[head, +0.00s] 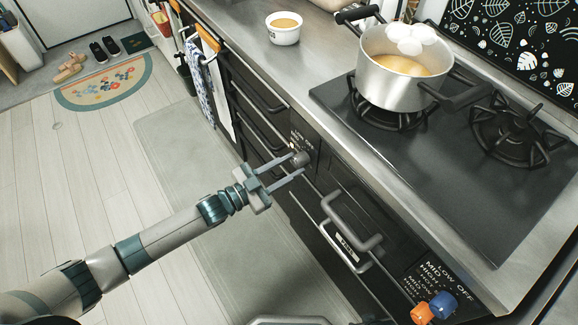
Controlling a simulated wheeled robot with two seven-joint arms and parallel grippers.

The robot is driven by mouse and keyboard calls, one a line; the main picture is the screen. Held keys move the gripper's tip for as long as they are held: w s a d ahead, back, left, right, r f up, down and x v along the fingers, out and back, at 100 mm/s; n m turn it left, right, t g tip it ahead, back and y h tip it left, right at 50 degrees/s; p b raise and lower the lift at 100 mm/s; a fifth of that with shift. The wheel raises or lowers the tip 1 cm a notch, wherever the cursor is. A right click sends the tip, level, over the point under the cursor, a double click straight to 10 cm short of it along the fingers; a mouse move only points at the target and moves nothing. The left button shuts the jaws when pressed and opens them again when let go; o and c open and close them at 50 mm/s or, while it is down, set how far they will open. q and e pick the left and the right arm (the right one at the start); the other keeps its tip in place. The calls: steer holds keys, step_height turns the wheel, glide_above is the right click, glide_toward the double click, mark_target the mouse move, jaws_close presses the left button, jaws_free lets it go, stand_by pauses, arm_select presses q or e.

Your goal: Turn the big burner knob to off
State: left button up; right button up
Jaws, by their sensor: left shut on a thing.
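A dark round knob (298,157) sits on the black front panel below the counter, beside small white print that includes LOW and OFF. My left gripper (301,163) comes in from the left with its two fingers around this knob, shut on it. The fingers partly hide the knob, and I cannot tell which mark it points at. A blue knob (442,304) and an orange knob (421,314) sit at the lower right of the same front, beside larger print with LOW, MID, HIGH and OFF. My right gripper is not in view.
A steel pot (390,88) with yellow liquid and white round things stands on the left burner. The right burner (510,130) is bare. A white bowl (284,35) stands on the counter. Bar handles (352,222) stick out right of the held knob.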

arm_select(q)
steer(key=o, duration=1)
steer(key=shift+o, duration=0.2)
steer(key=b+v, duration=0.1)
steer(key=v, duration=1.6)
steer(key=shift+s+a+b, duration=0.15)
steer(key=shift+a+b, duration=0.05)
steer(key=shift+b, duration=0.1)
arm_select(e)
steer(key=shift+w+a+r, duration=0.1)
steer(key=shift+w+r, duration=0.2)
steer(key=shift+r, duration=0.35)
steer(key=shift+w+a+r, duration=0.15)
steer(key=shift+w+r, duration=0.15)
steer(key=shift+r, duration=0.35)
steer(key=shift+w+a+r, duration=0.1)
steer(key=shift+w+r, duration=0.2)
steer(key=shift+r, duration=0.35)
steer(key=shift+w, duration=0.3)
